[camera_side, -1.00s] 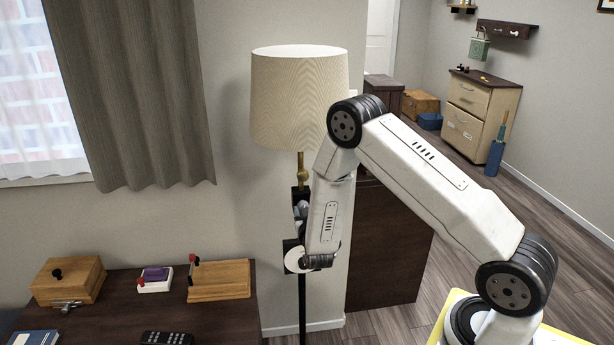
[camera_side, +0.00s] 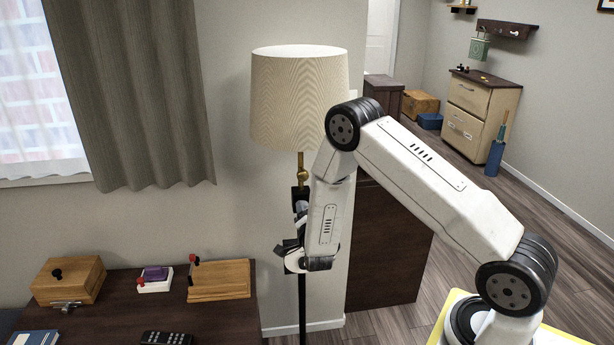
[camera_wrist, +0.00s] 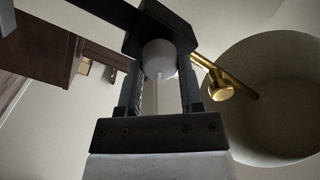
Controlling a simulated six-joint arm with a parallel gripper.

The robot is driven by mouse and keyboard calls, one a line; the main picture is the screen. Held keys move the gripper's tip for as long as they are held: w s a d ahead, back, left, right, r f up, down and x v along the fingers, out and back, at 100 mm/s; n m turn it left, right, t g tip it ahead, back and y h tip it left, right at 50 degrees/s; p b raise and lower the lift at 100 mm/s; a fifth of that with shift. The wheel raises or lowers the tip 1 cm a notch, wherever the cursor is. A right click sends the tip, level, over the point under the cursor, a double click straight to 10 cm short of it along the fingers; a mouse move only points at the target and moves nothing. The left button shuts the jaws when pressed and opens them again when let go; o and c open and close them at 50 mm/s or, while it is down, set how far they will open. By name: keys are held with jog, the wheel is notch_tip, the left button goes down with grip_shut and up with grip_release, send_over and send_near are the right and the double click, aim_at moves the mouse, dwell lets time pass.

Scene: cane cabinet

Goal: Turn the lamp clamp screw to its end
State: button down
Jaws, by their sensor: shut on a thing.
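The floor lamp has a pale fabric shade (camera_side: 299,98), a brass stem (camera_side: 303,180) and a thin black pole (camera_side: 302,305). A black clamp block (camera_wrist: 160,24) shows in the wrist view, with a light grey rounded screw knob (camera_wrist: 159,57) below it. My gripper (camera_wrist: 160,72) points up at the block and its two dark fingers are shut on the knob, one on each side. In the side view my gripper (camera_side: 290,246) is at the pole below the shade, and my wrist partly hides the clamp. The screw's thread is not visible.
A brown desk (camera_side: 120,310) at lower left bears a wooden box (camera_side: 68,281), a small white-and-purple item (camera_side: 155,278), a wooden board (camera_side: 220,280) and a remote (camera_side: 166,338). A dark brown panel (camera_side: 388,250) stands behind my arm. A curtain (camera_side: 135,95) hangs left.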

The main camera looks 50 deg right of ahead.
jog(key=m, duration=1)
jog(key=shift+f, duration=0.15)
dwell(0.4)
jog(key=shift+c, duration=1.2)
grip_release()
jog(key=shift+s+a, duration=0.1)
jog(key=v, duration=0.7)
jog(key=shift+a, duration=0.25)
jog(key=shift+s, duration=0.15)
